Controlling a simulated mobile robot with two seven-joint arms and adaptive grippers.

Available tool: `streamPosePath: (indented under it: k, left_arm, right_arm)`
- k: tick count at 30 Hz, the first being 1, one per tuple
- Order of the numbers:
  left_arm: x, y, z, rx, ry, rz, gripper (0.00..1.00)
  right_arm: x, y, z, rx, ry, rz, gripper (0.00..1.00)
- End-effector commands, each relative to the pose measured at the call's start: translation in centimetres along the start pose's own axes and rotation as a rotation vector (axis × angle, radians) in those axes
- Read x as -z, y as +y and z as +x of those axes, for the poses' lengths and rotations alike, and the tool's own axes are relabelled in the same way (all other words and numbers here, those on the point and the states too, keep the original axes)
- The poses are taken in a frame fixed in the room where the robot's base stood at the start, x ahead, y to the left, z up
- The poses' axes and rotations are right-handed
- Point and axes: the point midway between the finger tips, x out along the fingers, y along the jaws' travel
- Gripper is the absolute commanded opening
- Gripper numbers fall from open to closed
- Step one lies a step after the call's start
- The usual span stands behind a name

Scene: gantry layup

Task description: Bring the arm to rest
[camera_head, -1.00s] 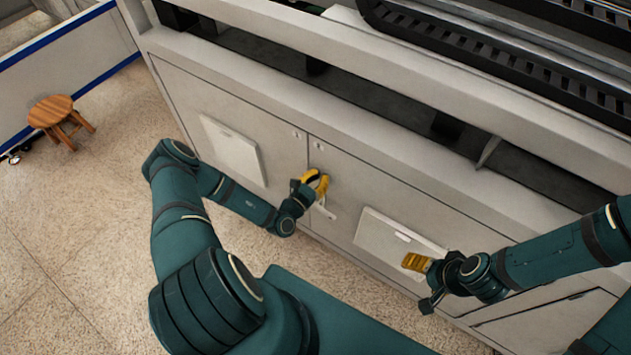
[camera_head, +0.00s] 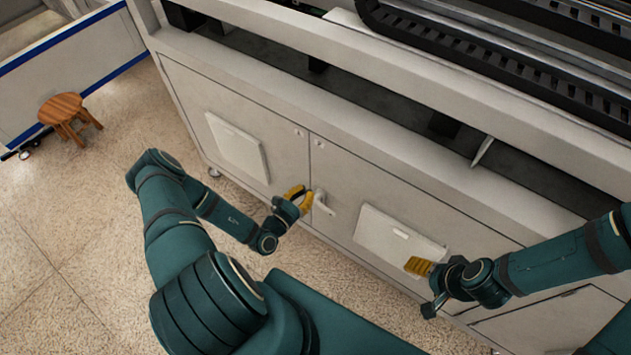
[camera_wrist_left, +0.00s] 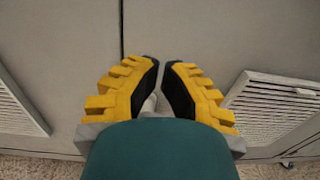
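My left gripper (camera_head: 300,198) is just left of the white door handle (camera_head: 322,203) on the machine's light cabinet front. Its yellow fingers look parted in the left wrist view (camera_wrist_left: 163,64), with a narrow gap at the tips and nothing visibly gripped. A pale bit shows low between the fingers there; I cannot tell whether it is the handle. Whether a finger touches the handle is unclear. My right gripper (camera_head: 420,267) hangs before the cabinet at the lower right, with a yellow finger part showing. Its opening cannot be made out.
The cabinet doors (camera_head: 280,150) look closed, with a left vent panel (camera_head: 236,148) and a right vent panel (camera_head: 398,238). Black cable chain (camera_head: 480,60) runs on top. A wooden stool (camera_head: 68,112) stands at the far left. The floor left of my left arm is clear.

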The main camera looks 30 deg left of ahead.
Motion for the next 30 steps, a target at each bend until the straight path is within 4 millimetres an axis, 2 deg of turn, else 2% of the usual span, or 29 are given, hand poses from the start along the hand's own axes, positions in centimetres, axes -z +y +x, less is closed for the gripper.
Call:
streamPosePath:
  k: [3,9,20,22,23,26,29,30]
  left_arm:
    - [0.0,-0.1,-2.4,-0.002,0.003,-0.001,0.00]
    - [0.1,-0.1,-4.8,-0.001,0.002,0.000,0.00]
    - [0.1,-0.3,-5.3,0.003,0.001,0.000,0.00]
    - [-0.1,-0.8,-5.1,0.032,0.001,-0.001,0.00]
    - [-0.3,-1.4,-4.9,0.060,0.001,-0.002,0.00]
    - [-1.6,-4.8,-4.1,0.233,0.004,-0.001,0.00]
    - [-3.3,-10.6,-4.2,0.533,0.024,0.025,0.00]
    - [-4.0,-13.2,-4.8,0.682,0.040,0.050,0.00]
  right_arm:
    - [0.1,-0.1,-0.3,0.000,0.002,0.000,0.76]
    - [0.2,-0.2,-0.4,0.000,0.004,0.001,0.76]
    - [0.2,-0.2,-0.4,0.000,0.004,0.001,0.76]
    - [0.2,-0.2,-0.4,0.000,0.004,0.001,0.76]
    - [0.2,-0.2,-0.4,0.000,0.004,0.001,0.76]
    - [0.2,-0.2,-0.4,0.000,0.004,0.001,0.76]
    - [0.2,-0.2,-0.4,0.000,0.004,0.001,0.76]
    - [0.2,-0.2,-0.4,0.000,0.004,0.001,0.76]
